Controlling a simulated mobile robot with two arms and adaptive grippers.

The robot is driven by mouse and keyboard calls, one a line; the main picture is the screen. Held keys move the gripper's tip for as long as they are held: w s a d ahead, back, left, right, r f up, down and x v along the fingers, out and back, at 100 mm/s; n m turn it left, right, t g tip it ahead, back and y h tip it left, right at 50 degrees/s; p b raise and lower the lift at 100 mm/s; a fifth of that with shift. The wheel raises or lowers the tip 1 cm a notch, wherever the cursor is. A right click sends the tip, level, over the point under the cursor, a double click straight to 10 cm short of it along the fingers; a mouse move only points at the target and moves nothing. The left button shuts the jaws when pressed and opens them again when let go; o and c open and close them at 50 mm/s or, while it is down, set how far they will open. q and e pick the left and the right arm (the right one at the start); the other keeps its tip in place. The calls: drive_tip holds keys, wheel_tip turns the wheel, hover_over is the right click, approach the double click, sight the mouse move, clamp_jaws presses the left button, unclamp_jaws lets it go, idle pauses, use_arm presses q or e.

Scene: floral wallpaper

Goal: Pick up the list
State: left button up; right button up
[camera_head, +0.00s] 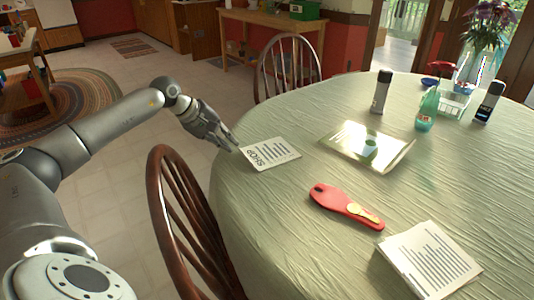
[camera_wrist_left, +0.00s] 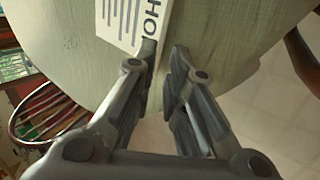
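The list, a white sheet headed "SHOP" with printed lines (camera_head: 272,153), lies at the left edge of the round table. It also shows at the top of the left wrist view (camera_wrist_left: 128,18). My left gripper (camera_head: 234,147) is at the list's left corner, by the table's edge. In the left wrist view its two fingers (camera_wrist_left: 165,50) are partly apart with a narrow empty gap. One fingertip overlaps the list's corner; I cannot tell whether it touches the sheet. My right gripper is not in view.
The table (camera_head: 290,225) also holds a shiny tray (camera_head: 345,150), a red-handled tool (camera_head: 345,207), another stack of printed paper (camera_head: 430,262), a dark-topped can (camera_head: 381,92) and a green bottle (camera_head: 427,110). A wooden chair (camera_head: 185,220) stands close below my left arm.

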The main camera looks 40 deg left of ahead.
sight(240, 159)
use_arm(q)
drive_tip(key=x, duration=0.6)
drive_tip(key=shift+d, duration=0.15)
drive_tip(key=shift+s, duration=0.1)
clamp_jaws()
